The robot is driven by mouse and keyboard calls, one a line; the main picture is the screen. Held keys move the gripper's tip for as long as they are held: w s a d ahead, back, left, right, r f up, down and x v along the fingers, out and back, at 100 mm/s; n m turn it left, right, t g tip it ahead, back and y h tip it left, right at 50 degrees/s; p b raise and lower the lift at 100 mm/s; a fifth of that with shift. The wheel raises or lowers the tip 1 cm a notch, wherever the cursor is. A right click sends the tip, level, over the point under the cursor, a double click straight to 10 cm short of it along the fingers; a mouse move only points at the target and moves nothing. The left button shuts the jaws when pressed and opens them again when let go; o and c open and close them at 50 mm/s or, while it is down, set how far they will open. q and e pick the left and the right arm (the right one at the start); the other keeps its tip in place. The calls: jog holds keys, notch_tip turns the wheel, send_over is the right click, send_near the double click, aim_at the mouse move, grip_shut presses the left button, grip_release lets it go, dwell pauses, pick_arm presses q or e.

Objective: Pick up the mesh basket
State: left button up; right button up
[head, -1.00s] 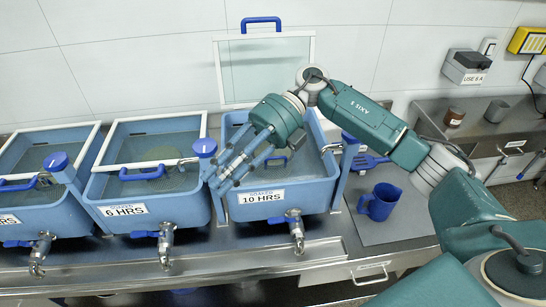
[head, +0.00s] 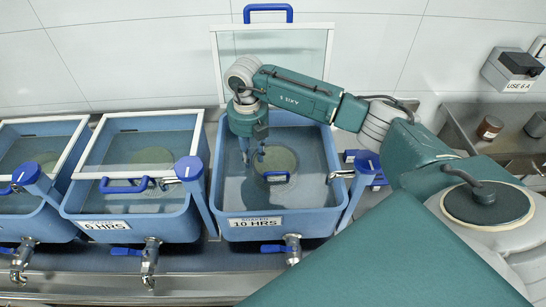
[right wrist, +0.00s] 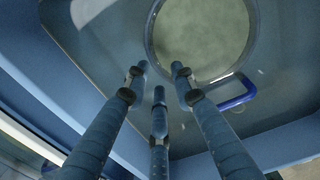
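The mesh basket (head: 284,160) is a round, pale-green-topped thing with a blue handle (head: 276,176), inside the blue tank labelled 10 HRS (head: 280,221). In the right wrist view the basket (right wrist: 198,38) is at the top, partly cut off, with its handle (right wrist: 238,93) at its lower right. My right gripper (head: 252,156) points down into the tank, just left of the basket in the head view. Its three fingers (right wrist: 160,76) are apart with nothing between them, near the basket but not around the handle. My left gripper is not in view.
The tank's glass lid (head: 290,62) stands open behind it. To the left are a tank labelled 6 HRS (head: 110,225) and another, both with white-framed lids. Taps (head: 150,262) stick out in front. A blue post (head: 357,190) stands at the tank's right.

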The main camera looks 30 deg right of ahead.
aim_at(254, 169)
jog(key=shift+f, duration=0.55)
jog(key=shift+w+d+f, duration=0.1)
jog(key=shift+w+f, duration=0.05)
jog(key=shift+f, duration=0.2)
notch_tip(254, 169, down, 4)
jog(key=shift+d+f+p, duration=0.1)
jog(key=shift+f+p, duration=0.1)
jog(key=shift+p, duration=0.7)
jog(key=shift+f, duration=0.55)
jog(key=shift+w, duration=0.1)
grip_shut()
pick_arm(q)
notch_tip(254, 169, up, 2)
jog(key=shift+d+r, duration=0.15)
pick_arm(e)
jog(key=shift+r, duration=0.1)
